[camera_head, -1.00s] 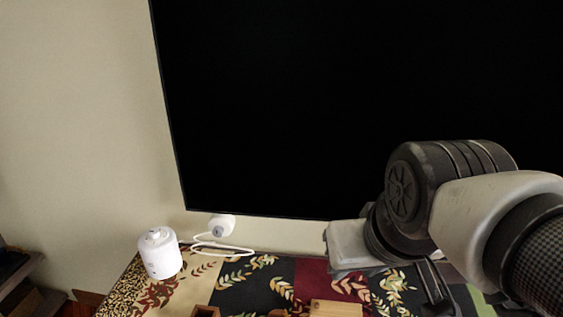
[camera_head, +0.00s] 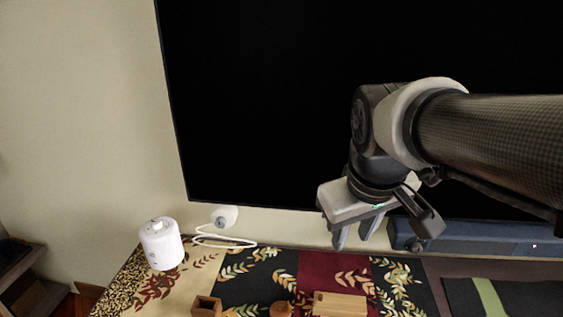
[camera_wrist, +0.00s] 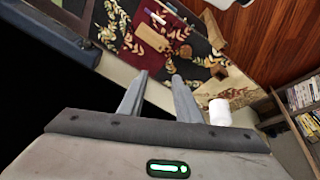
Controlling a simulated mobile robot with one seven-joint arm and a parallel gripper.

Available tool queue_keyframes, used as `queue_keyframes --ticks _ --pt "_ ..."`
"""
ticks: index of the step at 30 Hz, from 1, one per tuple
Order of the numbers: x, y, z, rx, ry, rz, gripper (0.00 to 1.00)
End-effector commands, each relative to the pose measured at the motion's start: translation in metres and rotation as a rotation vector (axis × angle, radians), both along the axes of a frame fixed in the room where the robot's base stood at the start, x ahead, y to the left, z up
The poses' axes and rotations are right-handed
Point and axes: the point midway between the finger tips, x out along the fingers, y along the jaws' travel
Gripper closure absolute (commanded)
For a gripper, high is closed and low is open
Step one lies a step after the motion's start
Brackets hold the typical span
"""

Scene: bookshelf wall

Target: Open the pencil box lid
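A light wooden rectangular piece (camera_head: 340,303) lies on the patterned cloth at the bottom of the head view. It may be the pencil box, but I cannot tell whether it has a lid. In the wrist view it lies near the top (camera_wrist: 152,37). A small brown wooden box (camera_head: 207,307), seemingly open on top, stands to its left in the head view. My gripper (camera_head: 351,243) hangs above and behind the light wooden piece, clear of it. In the wrist view its two fingers (camera_wrist: 160,75) are apart with nothing between them.
A round wooden thing (camera_head: 280,310) sits between the two wooden pieces. A white canister (camera_head: 161,243) and a small white device (camera_head: 224,217) with a cable stand at the left. A big black screen (camera_head: 300,110) and a dark blue bar (camera_head: 480,238) are at the back.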

Motion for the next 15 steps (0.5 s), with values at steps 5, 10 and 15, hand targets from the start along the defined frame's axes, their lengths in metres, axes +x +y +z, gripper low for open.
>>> queue_keyframes --ticks 5,10,15 --pt "0.074 -0.007 -0.073 -0.099 0.150 0.245 0.69" --pt "0.138 -0.012 -0.151 -0.130 0.269 0.489 0.69" --pt "0.182 -0.017 -0.226 -0.116 0.343 0.689 0.69"
